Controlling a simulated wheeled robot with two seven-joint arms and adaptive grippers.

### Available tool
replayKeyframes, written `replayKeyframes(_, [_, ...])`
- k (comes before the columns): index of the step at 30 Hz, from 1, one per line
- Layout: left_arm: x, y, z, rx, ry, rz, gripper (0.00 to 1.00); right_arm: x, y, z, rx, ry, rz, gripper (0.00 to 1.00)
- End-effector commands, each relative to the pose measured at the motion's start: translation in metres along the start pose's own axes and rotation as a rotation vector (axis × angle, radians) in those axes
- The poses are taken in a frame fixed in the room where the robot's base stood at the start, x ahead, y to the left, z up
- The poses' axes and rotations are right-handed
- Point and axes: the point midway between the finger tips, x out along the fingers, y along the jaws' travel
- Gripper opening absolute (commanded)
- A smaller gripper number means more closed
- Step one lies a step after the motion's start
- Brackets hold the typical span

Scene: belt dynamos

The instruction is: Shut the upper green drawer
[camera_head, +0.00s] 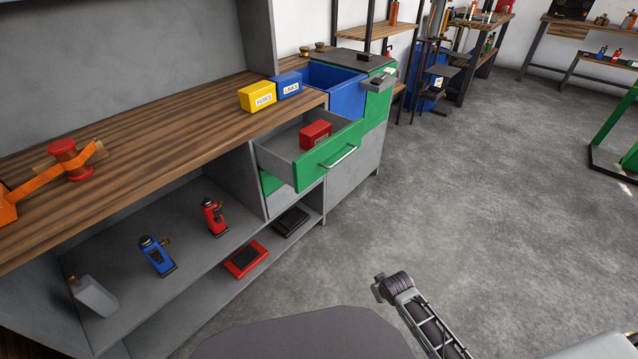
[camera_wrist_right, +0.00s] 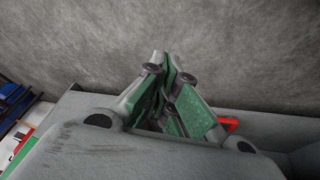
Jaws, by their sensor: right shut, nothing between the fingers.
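The upper green drawer (camera_head: 315,168) in the head view is pulled out from under the wooden worktop. It has a green front, a pale bar handle (camera_head: 339,157) and grey inner walls, and a red box (camera_head: 315,133) stands inside it. Part of another green front shows below it. My right gripper (camera_wrist_right: 167,75) shows in the right wrist view, with its green-padded fingers shut and empty. In the head view my right arm shows at the bottom right, well apart from the drawer. My left gripper is not in view.
A yellow box (camera_head: 257,96) and a blue box (camera_head: 287,85) stand on the worktop (camera_head: 180,125) by the drawer. The lower shelf holds bottle jacks (camera_head: 157,256). The floor (camera_head: 470,190) right of the drawer is clear.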

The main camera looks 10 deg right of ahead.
Motion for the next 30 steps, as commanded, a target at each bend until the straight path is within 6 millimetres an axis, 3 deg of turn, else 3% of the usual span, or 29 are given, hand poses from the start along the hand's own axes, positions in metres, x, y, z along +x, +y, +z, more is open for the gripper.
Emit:
replayKeyframes(3, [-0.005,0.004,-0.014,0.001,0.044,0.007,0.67,-0.001,0.019,-0.031,0.034,0.060,-0.022,0.00])
replayKeyframes(10, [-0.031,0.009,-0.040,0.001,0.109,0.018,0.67,-0.019,0.031,-0.084,0.135,0.178,-0.129,0.00])
replayKeyframes(18, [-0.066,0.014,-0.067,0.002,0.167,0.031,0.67,-0.052,0.028,-0.136,0.357,0.292,-0.309,0.00])
replayKeyframes(30, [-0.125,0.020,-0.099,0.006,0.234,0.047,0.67,-0.115,0.012,-0.193,0.809,0.348,-0.662,0.00])
